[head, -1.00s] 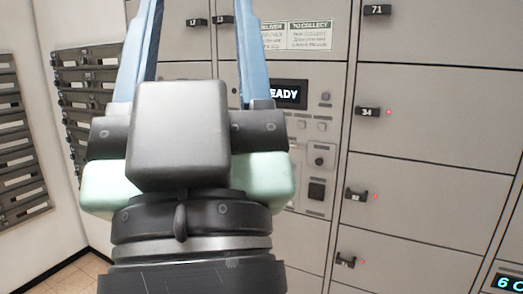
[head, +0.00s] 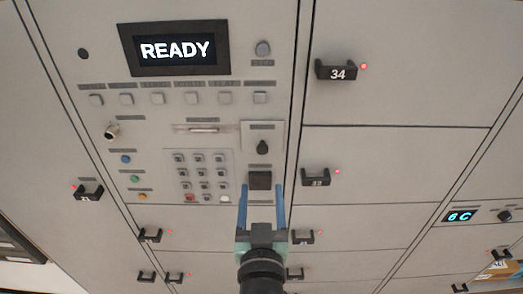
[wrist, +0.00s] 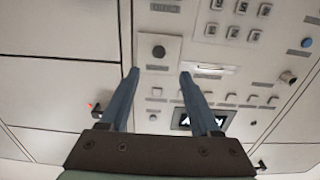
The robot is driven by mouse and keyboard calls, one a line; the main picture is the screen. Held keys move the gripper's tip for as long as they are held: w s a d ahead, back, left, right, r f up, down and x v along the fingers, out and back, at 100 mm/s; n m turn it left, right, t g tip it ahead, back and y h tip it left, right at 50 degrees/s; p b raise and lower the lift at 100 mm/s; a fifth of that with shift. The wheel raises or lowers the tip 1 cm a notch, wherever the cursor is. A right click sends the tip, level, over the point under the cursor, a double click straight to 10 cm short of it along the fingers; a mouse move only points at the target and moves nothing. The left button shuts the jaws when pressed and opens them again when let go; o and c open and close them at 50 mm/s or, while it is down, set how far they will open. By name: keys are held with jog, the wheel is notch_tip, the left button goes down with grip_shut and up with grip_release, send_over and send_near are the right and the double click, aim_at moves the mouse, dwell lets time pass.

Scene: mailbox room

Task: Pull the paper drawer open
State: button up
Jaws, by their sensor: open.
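No part is legibly marked as a paper drawer. A small pale raised panel with a round black knob (head: 263,147) sits on the control panel, right of a narrow lit slot (head: 203,128). A dark square block (head: 260,180) is just below it. My gripper (head: 262,188) is open and empty, its two blue fingers pointing at the control panel around the dark block's place in the picture. In the wrist view the black knob (wrist: 158,52) shows just beyond and between the fingertips (wrist: 159,73). I see no contact with the knob.
A READY display (head: 176,48), a row of square buttons and a keypad (head: 200,172) surround the knob panel. Locker doors with black handles stand at the right, including handle 34 (head: 337,70). Another display reading 6 C (head: 461,216) is further right.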

aim_at(262, 151)
jog(key=w+p, duration=0.2)
jog(key=w, duration=0.9)
jog(key=shift+d+r+p, duration=0.1)
jog(key=shift+p, duration=0.25)
jog(key=shift+c, duration=0.3)
grip_shut()
dwell(0.6)
